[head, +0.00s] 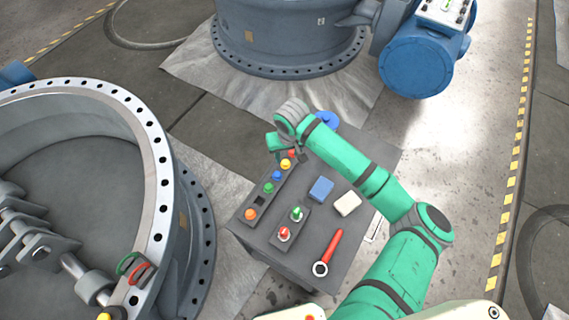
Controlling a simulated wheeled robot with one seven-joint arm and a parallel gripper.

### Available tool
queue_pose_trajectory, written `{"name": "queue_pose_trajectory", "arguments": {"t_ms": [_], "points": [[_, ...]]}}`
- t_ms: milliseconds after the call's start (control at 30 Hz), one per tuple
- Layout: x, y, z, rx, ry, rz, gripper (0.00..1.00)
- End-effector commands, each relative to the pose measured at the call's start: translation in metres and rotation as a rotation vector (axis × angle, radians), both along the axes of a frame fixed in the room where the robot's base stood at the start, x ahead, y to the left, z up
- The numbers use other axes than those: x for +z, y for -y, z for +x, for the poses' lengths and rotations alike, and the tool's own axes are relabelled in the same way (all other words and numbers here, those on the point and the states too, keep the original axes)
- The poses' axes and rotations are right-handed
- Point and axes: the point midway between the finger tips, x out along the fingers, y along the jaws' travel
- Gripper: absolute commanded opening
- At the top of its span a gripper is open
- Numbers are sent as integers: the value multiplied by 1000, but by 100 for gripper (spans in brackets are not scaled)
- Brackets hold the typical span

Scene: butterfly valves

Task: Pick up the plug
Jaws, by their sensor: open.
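Several coloured plug-like knobs stand in a row on a dark strip along the left side of the grey bench top (300,258). They are an orange one (250,214), a green one (268,188), a blue one (276,175), a yellow one (286,164) and a red one (292,153). I cannot tell which of them is the plug. A dark square gap shows between orange and green. My gripper (287,153) is open at the strip's far end, close to the red and yellow knobs. My arm partly hides its fingers, and contact cannot be told.
A small board with a green (297,213) and a red piece (284,233), a blue block (321,188), a cream block (347,203) and a red-handled wrench (330,250) lie on the bench. Large flanged valve bodies stand left (190,230) and behind (290,45).

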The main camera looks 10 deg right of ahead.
Motion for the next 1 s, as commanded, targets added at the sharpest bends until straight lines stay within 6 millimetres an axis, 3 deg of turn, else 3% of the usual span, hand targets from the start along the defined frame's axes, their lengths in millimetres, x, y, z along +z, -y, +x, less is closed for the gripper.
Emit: {"name": "queue_pose_trajectory", "arguments": {"t_ms": [533,867,1000], "points": [[-61,-3,16,1,0,0,42],[-67,-3,17,2,1,0,42],[-67,-3,17,2,1,0,11]]}}
